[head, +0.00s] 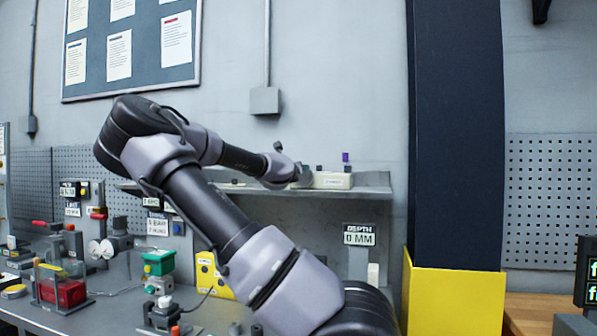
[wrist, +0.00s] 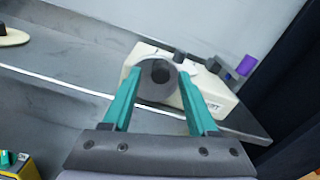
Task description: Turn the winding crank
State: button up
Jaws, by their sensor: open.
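A cream box (head: 333,181) stands on the wall shelf, and an upright purple knob (head: 345,157) shows above it. In the wrist view the cream box (wrist: 222,99) carries a label, and the purple knob (wrist: 246,65) stands on a dark stem at its right. A grey round piece with a dark centre (wrist: 158,76) is at the box's left end. My gripper (wrist: 160,73) is open, its teal fingers on either side of this round piece; contact cannot be told. In the head view my gripper (head: 302,175) is at the box's left end, partly hidden. I cannot tell which part is the crank.
The shelf (head: 372,190) ends just right of the box, near a dark column (head: 455,130) with a yellow base (head: 455,300). The workbench below holds several devices, including a green-topped one (head: 158,263). A flat cream object (wrist: 12,36) lies left on the shelf.

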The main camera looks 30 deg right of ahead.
jog(key=shift+d, duration=0.1)
grip_shut()
jog(key=shift+m, duration=0.3)
